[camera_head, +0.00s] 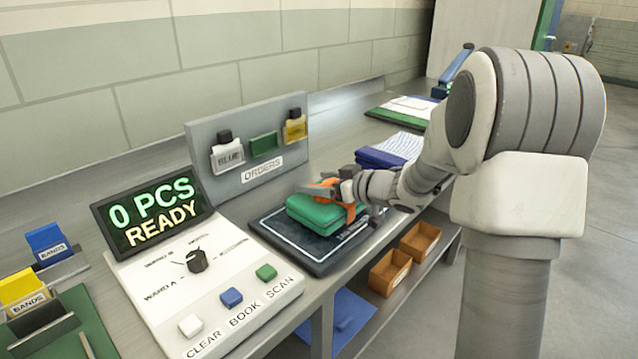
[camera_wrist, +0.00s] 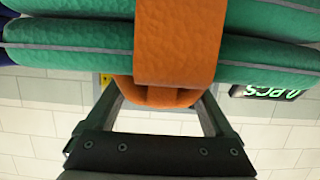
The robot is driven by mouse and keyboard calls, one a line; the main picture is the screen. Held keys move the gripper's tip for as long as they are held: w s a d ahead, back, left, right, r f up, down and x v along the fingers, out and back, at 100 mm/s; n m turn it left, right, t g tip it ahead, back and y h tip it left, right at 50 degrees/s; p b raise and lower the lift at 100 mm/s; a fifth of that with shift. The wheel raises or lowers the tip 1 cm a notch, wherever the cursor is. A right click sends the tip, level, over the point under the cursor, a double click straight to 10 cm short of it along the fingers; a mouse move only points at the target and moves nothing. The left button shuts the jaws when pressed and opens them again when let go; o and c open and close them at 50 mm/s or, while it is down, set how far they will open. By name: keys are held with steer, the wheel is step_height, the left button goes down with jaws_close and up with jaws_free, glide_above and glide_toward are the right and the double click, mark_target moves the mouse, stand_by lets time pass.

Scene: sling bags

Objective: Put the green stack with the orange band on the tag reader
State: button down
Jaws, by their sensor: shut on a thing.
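The green stack (camera_head: 313,214) is folded green cloth with an orange band (camera_head: 350,211) around it. It is over the dark tag reader pad (camera_head: 284,246) in the head view; I cannot tell whether it rests on the pad or hangs just above it. My gripper (camera_head: 330,187) is at the stack's back right side, shut on the orange band. In the wrist view the green stack (camera_wrist: 70,38) fills the top, and the orange band (camera_wrist: 178,45) runs down to between the fingers of my gripper (camera_wrist: 160,98). The reader is hidden in the wrist view.
The control panel (camera_head: 160,290) stands left of the reader, with a display reading "0 PCS READY" (camera_head: 152,213). An orders board (camera_head: 200,140) stands behind. A blue stack (camera_head: 375,158) and striped cloth (camera_head: 398,146) lie to the right. Orange bins (camera_head: 388,272) sit on the lower shelf.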

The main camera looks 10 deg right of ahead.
steer(key=shift+f, duration=0.1)
jaws_free()
steer(key=shift+s+d+r, duration=0.1)
steer(key=shift+r, duration=0.15)
steer(key=p+v, duration=0.3)
steer(key=v, duration=0.8)
steer(key=shift+s+d, duration=0.15)
steer(key=shift+s, duration=0.2)
